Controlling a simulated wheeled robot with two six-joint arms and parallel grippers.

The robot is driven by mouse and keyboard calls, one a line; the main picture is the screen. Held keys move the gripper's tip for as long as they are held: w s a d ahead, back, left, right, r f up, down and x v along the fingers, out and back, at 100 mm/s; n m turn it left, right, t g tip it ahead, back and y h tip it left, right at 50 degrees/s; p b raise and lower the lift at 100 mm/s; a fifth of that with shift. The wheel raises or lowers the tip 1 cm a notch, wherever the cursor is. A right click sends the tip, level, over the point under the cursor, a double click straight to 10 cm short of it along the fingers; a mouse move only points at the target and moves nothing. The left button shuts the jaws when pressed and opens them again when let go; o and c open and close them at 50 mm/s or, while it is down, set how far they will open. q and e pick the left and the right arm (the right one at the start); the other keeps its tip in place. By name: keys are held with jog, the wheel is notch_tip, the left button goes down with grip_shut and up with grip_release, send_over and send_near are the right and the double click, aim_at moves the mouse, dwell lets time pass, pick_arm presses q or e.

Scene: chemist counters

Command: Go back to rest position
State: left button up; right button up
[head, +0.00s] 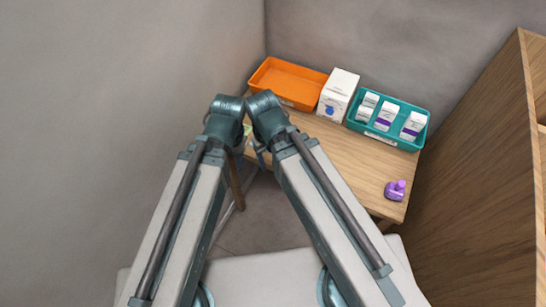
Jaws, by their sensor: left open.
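Both of my arms reach forward in the head view, and their ends come close together at the table's left end. My left gripper (240,148) shows only in part beside the arm links; it is open, and I see nothing held in it. My right gripper is almost wholly hidden behind its own arm, so its jaws cannot be made out.
On the table stand an orange tray (290,101), empty where visible, a white box (337,94) and a teal tray (372,135) with several white-labelled containers. A purple object (396,190) sits near the right edge. A wooden shelf (475,170) stands right; walls enclose left and back.

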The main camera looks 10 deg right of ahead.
jog(key=shift+f+b, duration=0.8)
dwell(0.8)
